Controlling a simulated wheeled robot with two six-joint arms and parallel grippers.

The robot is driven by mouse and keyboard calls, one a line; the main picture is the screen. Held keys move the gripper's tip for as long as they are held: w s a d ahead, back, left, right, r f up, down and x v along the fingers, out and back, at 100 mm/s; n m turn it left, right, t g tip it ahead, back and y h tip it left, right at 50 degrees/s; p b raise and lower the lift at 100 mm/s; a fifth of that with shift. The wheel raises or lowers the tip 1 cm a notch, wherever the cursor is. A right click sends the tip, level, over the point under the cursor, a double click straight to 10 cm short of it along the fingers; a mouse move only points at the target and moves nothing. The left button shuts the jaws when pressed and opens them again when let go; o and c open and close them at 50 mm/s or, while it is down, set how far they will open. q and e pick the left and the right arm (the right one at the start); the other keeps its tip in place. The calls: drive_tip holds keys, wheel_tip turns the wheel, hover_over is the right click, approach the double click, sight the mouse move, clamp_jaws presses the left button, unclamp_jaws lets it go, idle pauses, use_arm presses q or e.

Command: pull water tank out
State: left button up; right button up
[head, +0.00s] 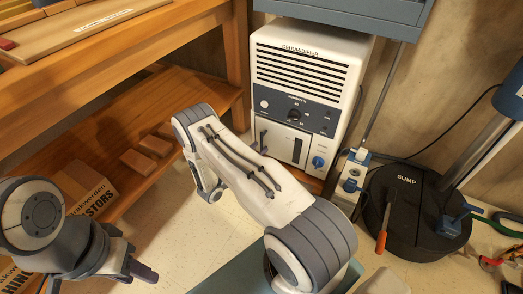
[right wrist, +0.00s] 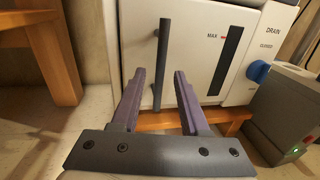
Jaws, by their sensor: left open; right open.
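The white dehumidifier (head: 305,70) stands against the back wall. Its water tank (head: 276,139) is the lower front panel, partly hidden by my right arm, and looks pushed in. In the right wrist view the tank (right wrist: 192,45) carries a dark upright bar handle (right wrist: 162,50) and a dark level window (right wrist: 228,58) beside the word MAX. My right gripper (right wrist: 158,78) is open, its two fingers on either side of the handle's lower part in the picture; contact cannot be told. My left gripper (head: 138,270) is open and empty at lower left.
A blue drain knob (head: 318,162), marked closed, is right of the tank. A grey box (right wrist: 288,115) and a black sump lid (head: 405,205) stand further right. A wooden shelf (head: 110,130) with bricks is at left. Pale floor (head: 170,230) is open between shelf and arm.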

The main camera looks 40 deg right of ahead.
drive_tip(key=shift+w+d+b, duration=0.15)
drive_tip(key=shift+d+b, duration=0.05)
drive_tip(key=shift+d, duration=0.45)
drive_tip(key=shift+w+d+b, duration=0.15)
drive_tip(key=shift+d+b, duration=0.05)
drive_tip(key=shift+d, duration=0.4)
clamp_jaws()
idle(0.5)
